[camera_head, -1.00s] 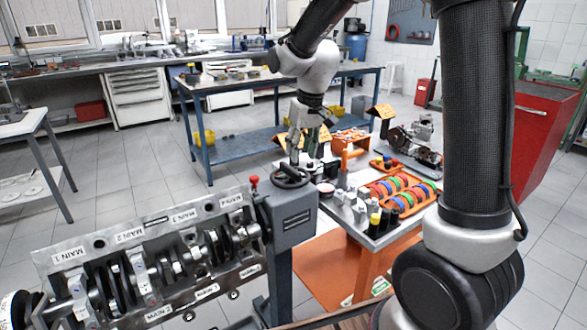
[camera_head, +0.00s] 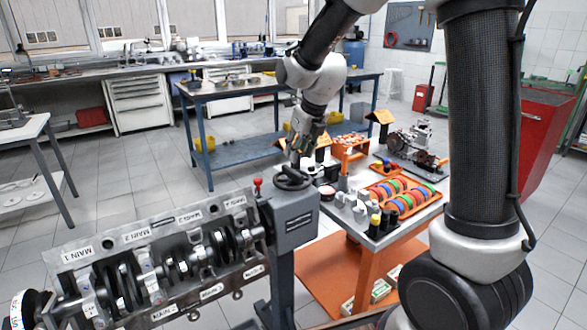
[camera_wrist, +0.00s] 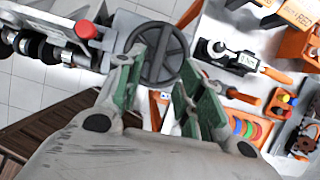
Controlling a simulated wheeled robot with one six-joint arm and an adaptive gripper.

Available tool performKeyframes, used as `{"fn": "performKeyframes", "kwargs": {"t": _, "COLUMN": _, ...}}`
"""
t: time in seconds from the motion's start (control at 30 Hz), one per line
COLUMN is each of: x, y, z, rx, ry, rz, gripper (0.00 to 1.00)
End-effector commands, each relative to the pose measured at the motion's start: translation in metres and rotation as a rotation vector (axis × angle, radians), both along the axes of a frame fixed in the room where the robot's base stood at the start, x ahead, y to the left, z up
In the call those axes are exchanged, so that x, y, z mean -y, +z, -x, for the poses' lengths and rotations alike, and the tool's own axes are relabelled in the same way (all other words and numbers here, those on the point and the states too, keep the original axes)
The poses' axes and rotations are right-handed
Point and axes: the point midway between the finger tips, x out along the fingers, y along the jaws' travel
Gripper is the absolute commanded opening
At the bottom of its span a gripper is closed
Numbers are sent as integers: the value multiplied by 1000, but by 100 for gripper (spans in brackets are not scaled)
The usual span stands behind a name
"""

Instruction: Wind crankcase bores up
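The grey crankcase (camera_head: 170,225) hangs on a stand at the lower left of the head view, its open side with the crankshaft (camera_head: 185,268) and labels such as MAIN 1 facing me. A dark spoked handwheel (camera_head: 293,179) sits on top of the grey stand head (camera_head: 293,218); it also shows in the wrist view (camera_wrist: 157,54). A red knob (camera_head: 257,182) stands beside it. My gripper (camera_head: 297,158) is just above the handwheel. In the wrist view its green-padded fingers (camera_wrist: 160,72) are apart with the wheel beyond them. Contact with the rim cannot be told.
A parts table (camera_head: 385,238) stands right of the stand, with coloured rings in an orange tray (camera_head: 400,188), dark bottles and tools. A blue workbench (camera_head: 235,90) is behind. A red cabinet (camera_head: 545,135) stands at the right. Floor between stand and bench is clear.

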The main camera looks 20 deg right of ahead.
Motion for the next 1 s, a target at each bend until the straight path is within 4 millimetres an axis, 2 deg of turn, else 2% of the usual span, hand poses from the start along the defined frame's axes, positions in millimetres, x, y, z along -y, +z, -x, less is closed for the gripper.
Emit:
{"fn": "performKeyframes", "kwargs": {"t": 0.13, "x": -2, "y": -13, "z": -4, "rx": -7, "ry": -25, "rz": -10, "gripper": 38}}
{"fn": "performKeyframes", "kwargs": {"t": 0.33, "x": -6, "y": -45, "z": -17, "rx": -8, "ry": -21, "rz": -7, "gripper": 38}}
{"fn": "performKeyframes", "kwargs": {"t": 0.5, "x": -10, "y": -65, "z": -25, "rx": -4, "ry": -20, "rz": -8, "gripper": 38}}
{"fn": "performKeyframes", "kwargs": {"t": 0.87, "x": -11, "y": -71, "z": -28, "rx": -2, "ry": -20, "rz": -9, "gripper": 38}}
{"fn": "performKeyframes", "kwargs": {"t": 1.0, "x": -10, "y": -71, "z": -28, "rx": -3, "ry": -20, "rz": -9, "gripper": 14}}
